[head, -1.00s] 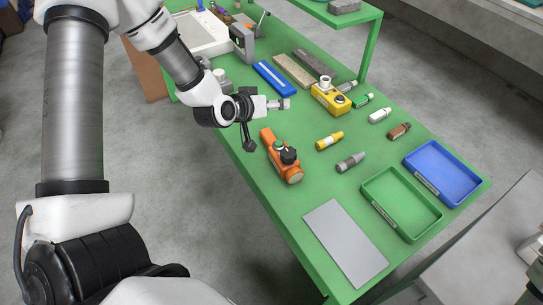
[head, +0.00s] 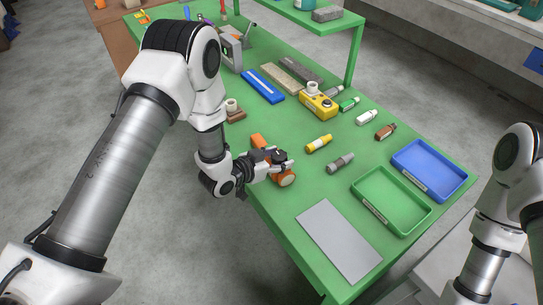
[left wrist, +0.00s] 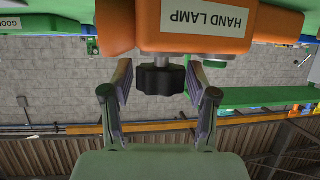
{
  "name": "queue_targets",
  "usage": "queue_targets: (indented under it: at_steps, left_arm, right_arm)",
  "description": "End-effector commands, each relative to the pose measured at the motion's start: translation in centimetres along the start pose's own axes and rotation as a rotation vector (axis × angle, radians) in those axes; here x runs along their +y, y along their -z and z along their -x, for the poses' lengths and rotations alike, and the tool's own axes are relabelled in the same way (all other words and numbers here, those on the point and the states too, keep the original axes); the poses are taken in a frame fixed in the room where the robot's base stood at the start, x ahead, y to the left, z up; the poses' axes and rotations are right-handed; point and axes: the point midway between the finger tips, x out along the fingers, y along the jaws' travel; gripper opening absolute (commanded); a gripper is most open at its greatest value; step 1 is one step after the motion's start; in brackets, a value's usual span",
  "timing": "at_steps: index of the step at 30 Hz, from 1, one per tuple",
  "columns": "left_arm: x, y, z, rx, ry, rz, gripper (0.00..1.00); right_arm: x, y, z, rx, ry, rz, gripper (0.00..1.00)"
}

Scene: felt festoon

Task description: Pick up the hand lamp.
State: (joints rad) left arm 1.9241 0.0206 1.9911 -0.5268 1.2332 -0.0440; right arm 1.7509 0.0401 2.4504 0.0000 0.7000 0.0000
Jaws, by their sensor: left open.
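The orange hand lamp (head: 287,181) lies on the green table near its left edge, partly hidden behind my left gripper (head: 283,162). In the left wrist view its orange body (left wrist: 150,40), labelled HAND LAMP, fills the top. A black knob (left wrist: 161,79) on the lamp sits between the two fingers of my left gripper (left wrist: 160,85). The fingers are open, with a gap on each side of the knob. Part of my right arm shows at the right edge of the head view, but its gripper is out of the picture.
A grey plate (head: 339,242), a green tray (head: 357,199) and a blue tray (head: 461,188) lie on the near part of the table. Yellow (head: 319,144) and grey (head: 340,162) small cylinders lie right of the lamp. A yellow device (head: 319,106) stands behind.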

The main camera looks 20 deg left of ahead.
Motion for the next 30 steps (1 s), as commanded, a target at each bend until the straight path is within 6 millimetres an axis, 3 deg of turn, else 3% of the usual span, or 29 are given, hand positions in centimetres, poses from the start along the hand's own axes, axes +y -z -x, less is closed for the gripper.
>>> queue_targets:
  at_steps: [7, 8, 12, 13, 23, 30]
  left_arm:
    - [0.0, -0.1, -0.8, -0.001, 0.001, 0.002, 0.59]
    - [0.0, -0.1, -0.7, -0.001, 0.001, 0.002, 0.55]
    - [0.0, -0.1, -0.7, -0.001, 0.001, 0.002, 0.06]
    - [0.0, -0.1, -0.7, -0.001, 0.001, 0.002, 0.0]
    - [-0.1, 0.1, -0.7, 0.0, 0.002, 0.001, 0.0]
    - [-0.1, 1.6, -0.1, 0.003, 0.002, 0.0, 0.0]
  right_arm:
    - [0.0, 0.0, 0.1, -0.001, 0.0, 0.0, 0.71]
    - [0.0, 0.0, 0.1, -0.001, 0.0, 0.0, 0.71]
    - [0.0, 0.0, 0.1, -0.001, 0.0, 0.0, 0.71]
    - [0.0, 0.0, 0.1, -0.001, 0.0, 0.0, 0.71]
    - [0.0, 0.0, 0.0, -0.001, 0.0, 0.0, 0.71]
    - [0.0, 0.0, -0.8, -0.001, 0.0, 0.0, 0.71]
